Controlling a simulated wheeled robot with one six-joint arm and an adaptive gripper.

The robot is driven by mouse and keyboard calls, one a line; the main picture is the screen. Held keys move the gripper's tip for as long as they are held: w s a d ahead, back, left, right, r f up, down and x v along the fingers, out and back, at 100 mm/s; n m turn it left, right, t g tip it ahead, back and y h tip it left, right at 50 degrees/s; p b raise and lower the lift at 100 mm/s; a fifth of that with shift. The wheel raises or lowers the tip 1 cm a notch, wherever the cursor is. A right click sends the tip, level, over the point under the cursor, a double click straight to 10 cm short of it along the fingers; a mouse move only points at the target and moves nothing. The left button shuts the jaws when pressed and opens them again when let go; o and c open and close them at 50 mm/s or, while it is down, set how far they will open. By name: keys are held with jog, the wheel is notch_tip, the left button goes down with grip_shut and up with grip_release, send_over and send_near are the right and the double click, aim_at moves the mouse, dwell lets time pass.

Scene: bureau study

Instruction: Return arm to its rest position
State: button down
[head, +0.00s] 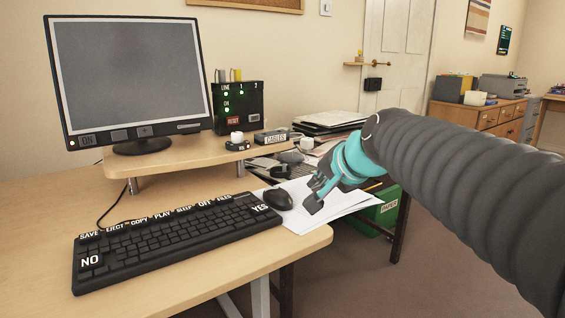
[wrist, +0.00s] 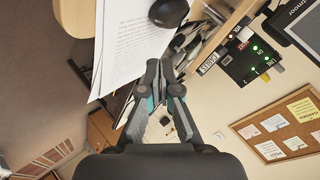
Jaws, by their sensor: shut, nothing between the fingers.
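My gripper (head: 313,201) is at the end of my grey, ribbed arm, which reaches in from the right of the head view. It hangs in front of the desk's right end, near the papers (head: 338,202) and the black mouse (head: 278,199). In the wrist view my gripper (wrist: 163,66) has its fingers together with nothing between them. The papers (wrist: 130,40) and the mouse (wrist: 168,12) show near the top of that view. I cannot tell the exact gap between fingertips and papers.
The desk (head: 160,291) holds a black keyboard (head: 175,240), a monitor (head: 130,80) on a wooden riser (head: 190,153), and a black box with green lights (head: 240,107). A green paper box (head: 388,211) stands below. A wooden cabinet (head: 480,117) is far right. Open floor lies at lower right.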

jog(key=s+d+f+n+g+h+p, duration=0.1)
jog(key=s+d+f+n+g+h, duration=0.1)
jog(key=s+f, duration=0.5)
jog(key=s+d+f+n+g+h+p, duration=0.2)
jog(key=s+d+f+n, duration=0.2)
jog(key=s, duration=1.2)
notch_tip(320, 180, down, 4)
jog(key=d, duration=0.2)
jog(key=shift+s+d+f+n, duration=0.2)
jog(key=shift+s+d+n, duration=0.1)
jog(key=shift+a, duration=0.1)
